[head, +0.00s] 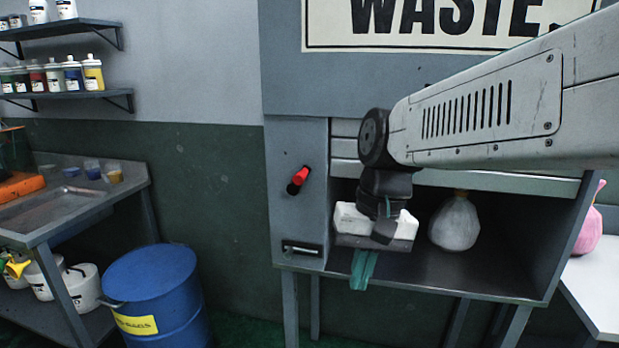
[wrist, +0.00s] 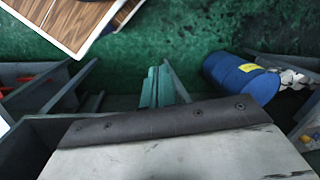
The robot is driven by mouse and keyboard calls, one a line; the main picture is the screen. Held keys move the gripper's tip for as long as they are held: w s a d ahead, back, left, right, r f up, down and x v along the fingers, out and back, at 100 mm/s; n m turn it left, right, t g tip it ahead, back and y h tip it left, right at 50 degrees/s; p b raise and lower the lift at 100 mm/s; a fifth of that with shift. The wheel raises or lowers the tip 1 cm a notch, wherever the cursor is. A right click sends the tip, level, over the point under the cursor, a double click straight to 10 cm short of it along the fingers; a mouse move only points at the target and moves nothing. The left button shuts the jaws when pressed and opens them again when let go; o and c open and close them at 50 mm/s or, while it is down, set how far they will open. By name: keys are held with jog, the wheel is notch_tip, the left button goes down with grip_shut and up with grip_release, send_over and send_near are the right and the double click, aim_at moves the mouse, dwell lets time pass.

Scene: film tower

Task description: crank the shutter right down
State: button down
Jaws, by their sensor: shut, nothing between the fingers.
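The slatted grey shutter (head: 500,184) hangs across the upper part of the cabinet opening, with the lower part open; my arm hides much of it. The crank with a red grip (head: 309,175) and dark hub is on the panel left of the opening. A tied pale bag (head: 455,224) stands on the cabinet floor inside. My gripper (head: 362,278) has teal fingers, shut and empty, pointing down in front of the opening, right of and below the crank and apart from it. The fingers also show in the wrist view (wrist: 160,88), above green floor.
The cabinet (head: 297,225) has a slot below the crank and a "WASTE." sign (head: 430,22) above. A blue drum (head: 155,290) and a metal sink bench (head: 95,205) stand left. A pink bag (head: 590,228) sits on a white table (head: 598,290) at right.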

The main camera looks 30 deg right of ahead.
jog(key=w+d+r+m+t+y, duration=0.3)
jog(key=w+d+r+m+t, duration=0.15)
jog(key=w+d+m, duration=0.4)
jog(key=w+d+r+m+t+y, duration=0.5)
jog(key=d+m, duration=0.4)
jog(key=m, duration=0.4)
jog(key=h, duration=0.1)
send_near(297, 184)
jog(key=shift+w+f, duration=1.65)
jog(key=shift+w, duration=1.25)
jog(key=shift+a, duration=0.35)
jog(key=shift+w+a+r+g+h, duration=0.15)
jog(key=shift+a+r+g+h, duration=0.05)
jog(key=shift+r+g+h, duration=0.15)
jog(key=shift+w+r, duration=0.1)
